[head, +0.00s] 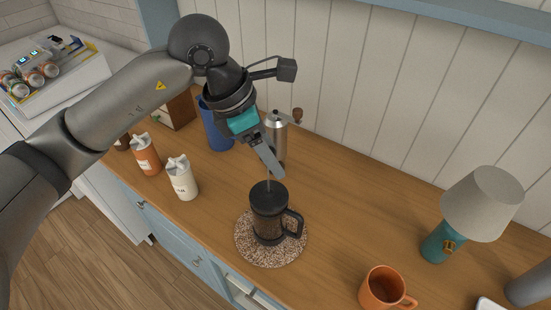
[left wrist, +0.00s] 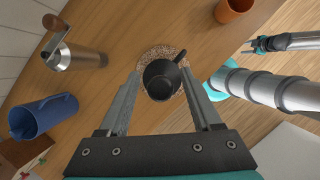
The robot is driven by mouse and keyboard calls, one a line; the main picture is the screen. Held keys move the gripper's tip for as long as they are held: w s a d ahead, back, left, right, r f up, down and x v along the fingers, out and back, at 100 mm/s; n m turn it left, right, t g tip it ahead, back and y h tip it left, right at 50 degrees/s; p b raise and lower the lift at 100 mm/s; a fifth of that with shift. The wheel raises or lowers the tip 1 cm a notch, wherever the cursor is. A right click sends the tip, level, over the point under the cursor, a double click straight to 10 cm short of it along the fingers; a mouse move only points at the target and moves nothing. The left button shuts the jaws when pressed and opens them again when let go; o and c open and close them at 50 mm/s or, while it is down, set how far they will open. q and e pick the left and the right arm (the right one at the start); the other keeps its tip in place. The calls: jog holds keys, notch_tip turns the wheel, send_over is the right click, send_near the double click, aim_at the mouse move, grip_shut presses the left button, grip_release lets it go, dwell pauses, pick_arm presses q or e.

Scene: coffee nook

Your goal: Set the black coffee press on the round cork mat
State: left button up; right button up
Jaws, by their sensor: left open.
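The black coffee press (head: 268,214) stands upright on the round speckled cork mat (head: 244,247), inside its rim, with its handle toward the right. My left gripper (head: 272,160) is above the press, pointing down, open and empty. In the left wrist view the press (left wrist: 160,82) shows beyond and between the two spread fingers (left wrist: 160,100), apart from them, with the mat (left wrist: 152,52) partly hidden under it. What looks like my right gripper (left wrist: 262,44) shows small at the right of that view; its jaws are not clear.
A metal grinder (head: 277,133) and a blue pitcher (head: 214,125) stand behind the press. White (head: 182,178) and orange (head: 146,155) cartons are at the left. An orange mug (head: 383,289) is at the front right, near a teal lamp (head: 437,244). Counter right of the mat is clear.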

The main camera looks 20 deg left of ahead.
pick_arm(q)
jog(key=v, duration=0.9)
jog(key=shift+r, duration=0.15)
